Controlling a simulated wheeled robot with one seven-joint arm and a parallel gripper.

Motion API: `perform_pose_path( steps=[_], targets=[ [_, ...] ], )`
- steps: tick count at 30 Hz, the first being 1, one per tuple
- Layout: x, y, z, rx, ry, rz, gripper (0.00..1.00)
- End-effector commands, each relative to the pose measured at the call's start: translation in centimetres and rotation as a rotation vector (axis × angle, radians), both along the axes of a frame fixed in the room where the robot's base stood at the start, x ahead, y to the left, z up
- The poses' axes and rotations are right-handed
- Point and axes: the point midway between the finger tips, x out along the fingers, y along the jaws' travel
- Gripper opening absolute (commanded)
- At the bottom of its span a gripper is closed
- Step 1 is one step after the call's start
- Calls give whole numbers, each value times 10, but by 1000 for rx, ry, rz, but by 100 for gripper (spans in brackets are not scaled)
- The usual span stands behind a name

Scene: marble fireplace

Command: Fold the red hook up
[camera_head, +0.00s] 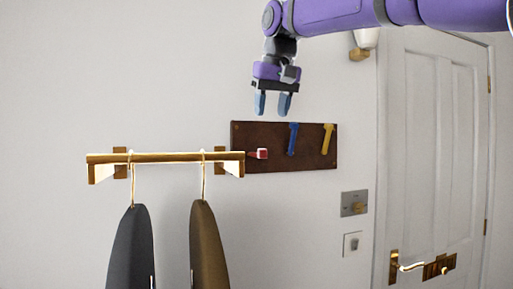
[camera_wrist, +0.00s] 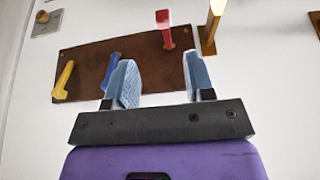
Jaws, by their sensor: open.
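The red hook (camera_head: 257,154) is at the left end of a dark brown board (camera_head: 315,158) on the wall and sticks out from it. In the wrist view the red hook (camera_wrist: 165,28) stands out beyond my fingers, towards the upper middle. The blue hook (camera_head: 293,139) and yellow hook (camera_head: 328,139) are on the same board and lie upright along it. My gripper (camera_head: 272,104) points down, open and empty. It appears above the red hook in the head view, apart from it. In the wrist view my gripper (camera_wrist: 168,60) has nothing between its fingers.
A brass rail (camera_head: 170,158) ends close beside the red hook, with a dark garment (camera_head: 130,250) and a brown garment (camera_head: 207,250) hanging below. A switch plate (camera_head: 354,203), a socket (camera_head: 352,244) and a white door (camera_head: 435,150) are to the right.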

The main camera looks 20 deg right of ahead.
Motion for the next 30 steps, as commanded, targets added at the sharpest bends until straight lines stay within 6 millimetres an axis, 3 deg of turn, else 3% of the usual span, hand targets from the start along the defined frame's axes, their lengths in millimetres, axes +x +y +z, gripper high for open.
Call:
perform_pose_path(
  steps=[5,21,30],
  targets=[
    [1,3,3,1,3,4,49],
    [33,3,-75,1,3,4,49],
    [41,3,-93,1,3,4,49]
  ],
)
